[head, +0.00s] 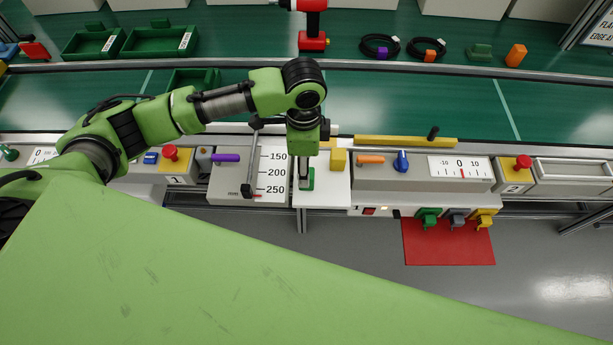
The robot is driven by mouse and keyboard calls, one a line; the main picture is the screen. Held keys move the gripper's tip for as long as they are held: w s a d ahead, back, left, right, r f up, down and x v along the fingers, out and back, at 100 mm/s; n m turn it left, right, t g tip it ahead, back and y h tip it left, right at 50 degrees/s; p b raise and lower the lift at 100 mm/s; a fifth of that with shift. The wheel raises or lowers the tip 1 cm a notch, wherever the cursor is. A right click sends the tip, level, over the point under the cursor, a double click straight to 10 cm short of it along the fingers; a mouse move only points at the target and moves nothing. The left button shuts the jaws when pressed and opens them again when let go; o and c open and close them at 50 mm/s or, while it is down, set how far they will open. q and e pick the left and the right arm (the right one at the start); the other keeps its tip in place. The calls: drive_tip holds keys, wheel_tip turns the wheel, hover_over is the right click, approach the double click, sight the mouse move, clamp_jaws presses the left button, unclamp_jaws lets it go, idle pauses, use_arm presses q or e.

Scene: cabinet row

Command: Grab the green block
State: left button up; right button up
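A small green block (310,181) stands on the white surface (328,191) beside the panel marked 150 to 250. My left gripper (304,182) points down right over this block. Its dark fingers overlap the block and hide part of it. I cannot tell whether they are closed on it or only around or in front of it. My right gripper is not in view.
A yellow block (338,159) is close to the right of my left gripper. A lever (247,188) stands close to its left. A yellow bar (405,141) lies behind. The dial panel (459,167) is to the right. A red mat (448,247) lies on the floor.

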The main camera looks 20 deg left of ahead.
use_arm(q)
drive_tip(key=shift+w+d+f+p, duration=0.1)
drive_tip(key=shift+f+p, duration=0.15)
drive_tip(key=shift+f, duration=1.2)
drive_tip(key=shift+w+d+f+p, duration=0.1)
drive_tip(key=shift+f+p, duration=0.1)
drive_tip(key=shift+f, duration=1.25)
drive_tip(key=c, duration=1.2)
